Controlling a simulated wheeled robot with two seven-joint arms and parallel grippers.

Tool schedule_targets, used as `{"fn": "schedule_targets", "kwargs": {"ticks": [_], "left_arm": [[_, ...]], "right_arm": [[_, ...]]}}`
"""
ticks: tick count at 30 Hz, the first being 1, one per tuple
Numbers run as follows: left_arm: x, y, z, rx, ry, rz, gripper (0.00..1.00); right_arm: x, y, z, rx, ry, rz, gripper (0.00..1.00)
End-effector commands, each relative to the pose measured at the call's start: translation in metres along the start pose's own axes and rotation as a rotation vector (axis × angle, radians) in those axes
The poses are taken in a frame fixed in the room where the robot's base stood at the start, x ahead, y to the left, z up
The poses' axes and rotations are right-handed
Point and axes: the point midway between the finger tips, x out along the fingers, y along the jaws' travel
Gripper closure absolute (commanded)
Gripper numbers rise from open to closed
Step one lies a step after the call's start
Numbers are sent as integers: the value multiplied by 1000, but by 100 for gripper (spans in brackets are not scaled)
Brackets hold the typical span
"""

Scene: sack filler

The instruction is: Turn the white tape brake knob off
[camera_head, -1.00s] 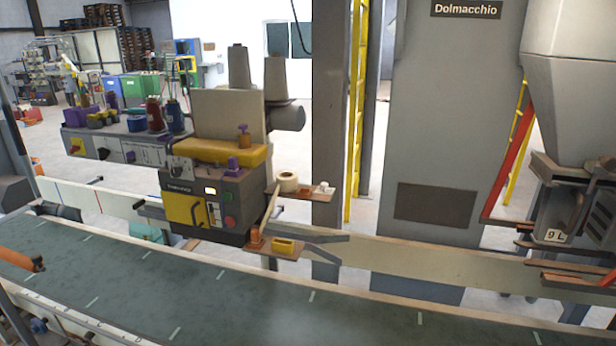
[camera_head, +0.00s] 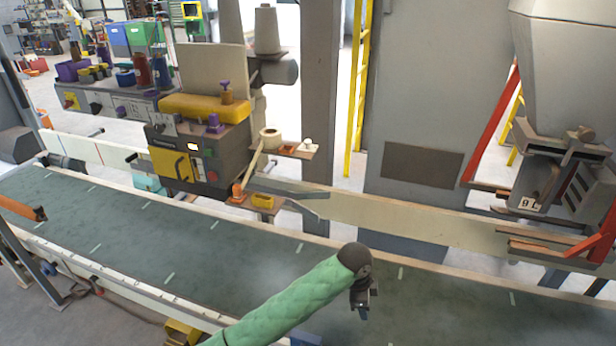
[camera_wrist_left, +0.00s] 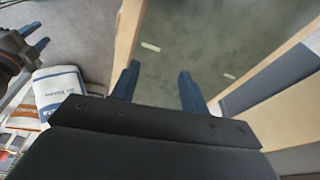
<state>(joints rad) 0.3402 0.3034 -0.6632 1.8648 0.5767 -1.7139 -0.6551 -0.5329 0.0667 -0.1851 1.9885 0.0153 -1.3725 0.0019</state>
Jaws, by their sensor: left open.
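The white tape brake knob (camera_head: 307,143) is a small pale knob on the brown shelf beside the tape roll (camera_head: 270,138), right of the sack filler's head. My left arm, in a green sleeve, reaches over the belt from the lower edge. My left gripper (camera_head: 364,304) hangs down over the belt, well in front of and below the knob, touching nothing. In the left wrist view its two blue fingers (camera_wrist_left: 155,88) are apart and empty. Another gripper with blue fingers, my right (camera_wrist_left: 36,38), shows at that view's left edge, its fingers apart. The knob's exact setting is too small to tell.
The green belt (camera_head: 130,235) runs across the front, with a pale rail behind it. A lower shelf with a yellow block (camera_head: 262,201) and an orange part (camera_head: 237,193) juts out below the knob. A white and blue sack (camera_wrist_left: 62,90) lies low in the left wrist view.

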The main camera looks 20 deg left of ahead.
Motion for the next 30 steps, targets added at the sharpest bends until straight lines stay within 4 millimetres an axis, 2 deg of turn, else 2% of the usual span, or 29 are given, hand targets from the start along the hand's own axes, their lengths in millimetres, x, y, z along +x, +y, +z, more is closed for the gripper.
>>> {"fn": "schedule_targets", "kwargs": {"ticks": [1,8,17,23,30], "left_arm": [[-10,-18,-1,36,-16,-4,55],[-44,-83,0,190,-79,5,55],[-108,-171,17,339,-166,18,55],[-166,-230,35,412,-220,26,55],[-249,-296,64,467,-272,32,55]], "right_arm": [[5,1,1,0,-5,1,64],[33,4,9,-2,-17,7,64],[68,10,21,-3,-33,14,64],[90,14,31,-4,-43,19,64],[115,20,46,-5,-56,25,64]]}}
